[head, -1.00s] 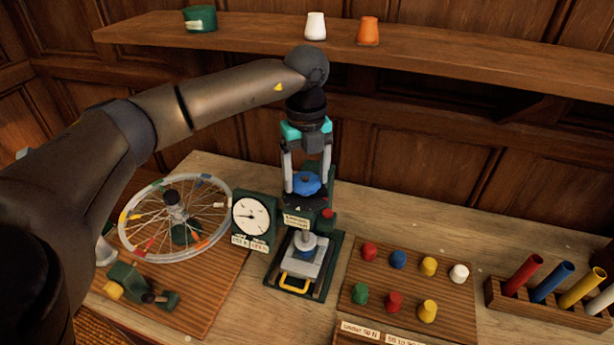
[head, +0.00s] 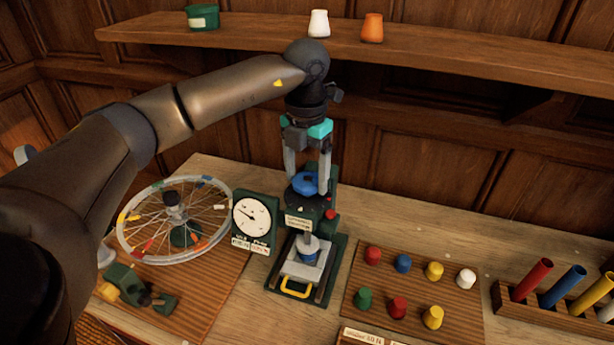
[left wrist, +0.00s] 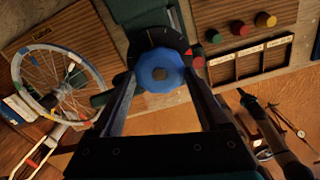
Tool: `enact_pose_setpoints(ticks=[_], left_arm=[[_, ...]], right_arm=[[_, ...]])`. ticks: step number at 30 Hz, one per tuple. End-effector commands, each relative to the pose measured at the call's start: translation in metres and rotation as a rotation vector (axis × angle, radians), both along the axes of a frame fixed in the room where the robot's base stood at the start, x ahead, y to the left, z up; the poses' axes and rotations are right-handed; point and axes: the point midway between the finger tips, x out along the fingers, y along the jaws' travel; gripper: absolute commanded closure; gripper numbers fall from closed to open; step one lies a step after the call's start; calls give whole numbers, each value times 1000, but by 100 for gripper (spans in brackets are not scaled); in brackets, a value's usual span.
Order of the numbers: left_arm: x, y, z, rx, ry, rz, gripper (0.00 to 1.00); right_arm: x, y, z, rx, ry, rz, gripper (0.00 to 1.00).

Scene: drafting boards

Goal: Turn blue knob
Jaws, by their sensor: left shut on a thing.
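The blue knob (head: 304,183) is faceted and sits on a dark round disc at the top of a green press. My left gripper (head: 307,181) points straight down over the press, with one finger on each side of the knob. It is shut on the knob. In the left wrist view the fingers reach up to both sides of it. My right gripper is not in view.
A white dial gauge (head: 252,216) stands left of the press, and a spoked wheel (head: 175,217) lies further left. A board with coloured pegs (head: 420,304) is at right, beside a rack of coloured tubes (head: 545,308). A wooden shelf (head: 250,33) runs behind my arm.

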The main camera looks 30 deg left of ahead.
Motion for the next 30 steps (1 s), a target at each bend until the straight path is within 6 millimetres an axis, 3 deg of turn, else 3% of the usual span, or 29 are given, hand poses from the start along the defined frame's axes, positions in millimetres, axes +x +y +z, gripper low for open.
enact_pose_setpoints(ticks=[30], left_arm=[[3, 5, 1, 0, -4, -964, 78]], right_arm=[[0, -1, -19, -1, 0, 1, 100]])
